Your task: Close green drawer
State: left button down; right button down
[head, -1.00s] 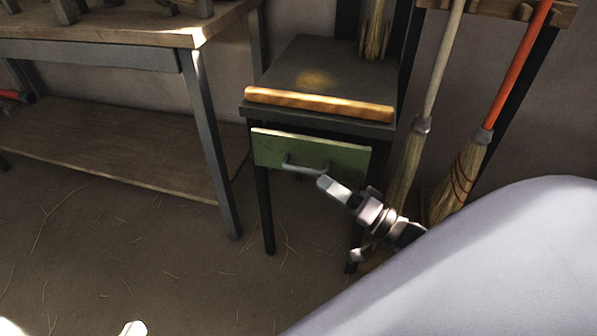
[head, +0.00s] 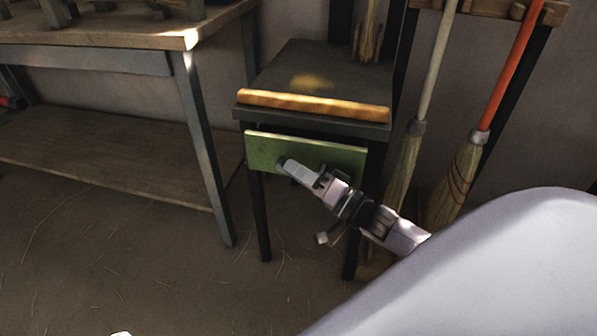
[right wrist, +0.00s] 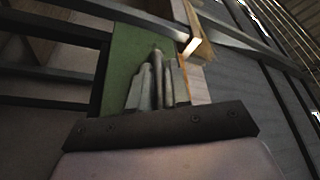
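The green drawer (head: 262,150) is in the dark stand, in the middle of the head view. It also fills the upper middle of the right wrist view (right wrist: 122,65). A strip of pale wood shows beside the green front there, so the drawer seems partly pulled out. My right gripper (head: 287,166) is at the left-middle of the green front and covers the handle. In the right wrist view its fingers (right wrist: 157,58) look closed together near the panel. I cannot tell whether they touch the front or the handle. My left gripper is not clearly in view.
The dark stand (head: 320,66) has a wooden bar (head: 314,104) along its front top edge. A workbench (head: 90,38) with a lower shelf is at the left. A broom with a pale handle (head: 432,80) and one with a red handle (head: 508,70) hang at the right.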

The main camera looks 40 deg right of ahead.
aim_at(316, 166)
jog(key=shift+w+d, duration=1.3)
jog(key=shift+d, duration=0.2)
jog(key=shift+w+d, duration=0.1)
jog(key=shift+d, duration=0.15)
jog(key=shift+r, duration=0.1)
jog(key=c, duration=1.4)
grip_release()
jog(key=shift+c, duration=0.2)
